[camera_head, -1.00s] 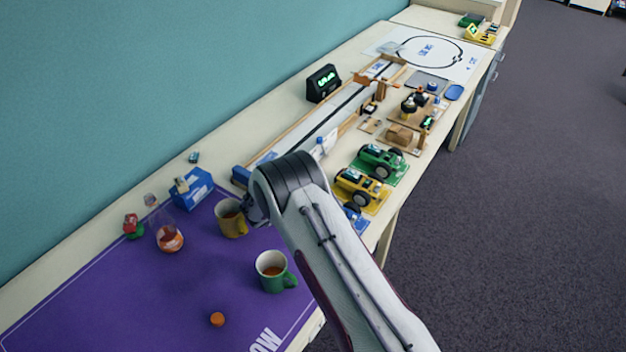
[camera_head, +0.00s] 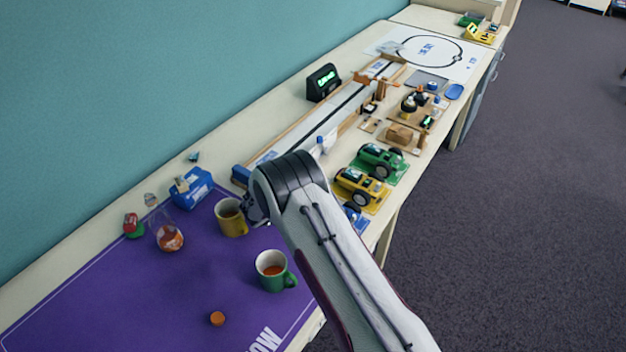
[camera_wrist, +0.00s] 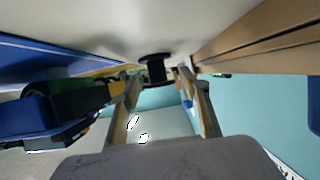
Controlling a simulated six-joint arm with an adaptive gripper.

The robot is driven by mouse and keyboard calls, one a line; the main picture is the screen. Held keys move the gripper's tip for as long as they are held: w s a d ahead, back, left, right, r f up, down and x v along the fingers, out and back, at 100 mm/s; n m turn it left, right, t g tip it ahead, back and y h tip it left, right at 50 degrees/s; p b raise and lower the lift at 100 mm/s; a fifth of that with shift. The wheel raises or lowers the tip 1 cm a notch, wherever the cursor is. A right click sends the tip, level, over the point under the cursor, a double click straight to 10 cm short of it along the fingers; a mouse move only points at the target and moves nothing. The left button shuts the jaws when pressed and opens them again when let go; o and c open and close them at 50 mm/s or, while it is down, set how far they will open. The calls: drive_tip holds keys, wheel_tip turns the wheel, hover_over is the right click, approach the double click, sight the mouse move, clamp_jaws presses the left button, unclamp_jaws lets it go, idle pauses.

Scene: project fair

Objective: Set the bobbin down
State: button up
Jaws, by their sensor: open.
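A black bobbin (camera_wrist: 155,69) shows in the wrist view, its flange against the pale tabletop. That view is upside down, with the table at the top. My gripper (camera_wrist: 160,80) is open, with one finger on each side of the bobbin; I cannot tell whether either finger touches it. In the head view my gripper is mostly hidden behind my own arm, near the yellow mug (camera_head: 231,217), and the bobbin is hidden there.
The long wooden track (camera_head: 325,118) runs along the table, with a blue block at its near end. A green mug (camera_head: 285,280), a glass (camera_head: 168,238) and a blue box (camera_head: 191,188) stand on the purple mat (camera_head: 130,300). Model cars (camera_head: 362,186) stand right of my arm.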

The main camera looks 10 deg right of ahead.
drive_tip(key=shift+v, duration=3.8)
drive_tip(key=shift+w+r, duration=0.1)
